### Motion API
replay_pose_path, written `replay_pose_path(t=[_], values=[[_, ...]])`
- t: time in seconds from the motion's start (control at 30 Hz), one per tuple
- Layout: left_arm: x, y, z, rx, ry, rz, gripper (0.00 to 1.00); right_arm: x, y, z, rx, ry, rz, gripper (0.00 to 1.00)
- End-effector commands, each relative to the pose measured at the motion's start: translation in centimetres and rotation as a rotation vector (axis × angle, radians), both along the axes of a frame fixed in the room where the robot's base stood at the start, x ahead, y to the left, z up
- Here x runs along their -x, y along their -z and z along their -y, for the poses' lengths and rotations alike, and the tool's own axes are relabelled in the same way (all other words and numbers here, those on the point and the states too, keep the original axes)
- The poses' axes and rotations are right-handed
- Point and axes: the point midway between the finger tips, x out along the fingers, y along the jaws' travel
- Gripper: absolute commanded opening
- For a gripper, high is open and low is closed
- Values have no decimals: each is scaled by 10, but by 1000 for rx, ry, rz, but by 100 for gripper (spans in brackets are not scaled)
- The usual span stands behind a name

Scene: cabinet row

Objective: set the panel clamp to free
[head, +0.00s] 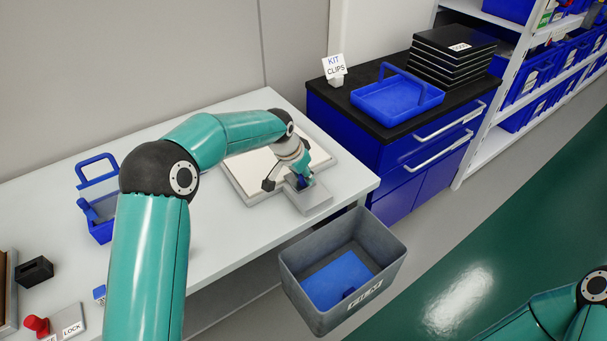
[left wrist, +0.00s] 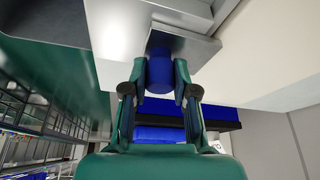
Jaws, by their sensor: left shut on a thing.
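A grey metal clamp block (head: 313,200) sits at the front right corner of a pale flat panel (head: 248,172) on the white table. A blue handle (head: 303,182) shows at the block. My left gripper (head: 299,176) is over it, coming from above. In the left wrist view, the two fingers (left wrist: 160,92) are shut on the blue rounded handle (left wrist: 160,72), with the grey block (left wrist: 180,44) right behind it. The handle's setting and any marks on the clamp cannot be read. My right gripper is out of view; only part of that arm shows at lower right.
A red knob (head: 36,325) with a LOCK label (head: 73,329) is at the table's near left. A blue caddy (head: 100,229) stands behind it. A grey bin (head: 345,270) is off the table's front edge. A blue cabinet (head: 400,180) holds a blue tray (head: 397,100).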

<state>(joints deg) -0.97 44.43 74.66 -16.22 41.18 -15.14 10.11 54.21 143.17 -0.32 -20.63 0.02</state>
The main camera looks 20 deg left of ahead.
Motion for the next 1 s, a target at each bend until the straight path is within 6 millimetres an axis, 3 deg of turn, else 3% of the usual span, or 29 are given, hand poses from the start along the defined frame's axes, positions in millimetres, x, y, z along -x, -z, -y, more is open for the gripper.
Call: replay_pose_path(t=[0.2, 0.57, 0.6, 0.73, 1.0], values=[[24, 4, 32, 1, 5, 0, 0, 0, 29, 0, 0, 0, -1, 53], [31, 0, 40, 0, 1, -1, 0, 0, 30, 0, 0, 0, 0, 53], [31, 0, 40, 0, 1, -1, 29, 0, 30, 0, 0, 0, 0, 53], [31, 0, 40, 0, 1, -1, 51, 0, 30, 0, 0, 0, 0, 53], [30, 0, 40, 0, 1, 0, 53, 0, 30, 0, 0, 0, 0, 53]])
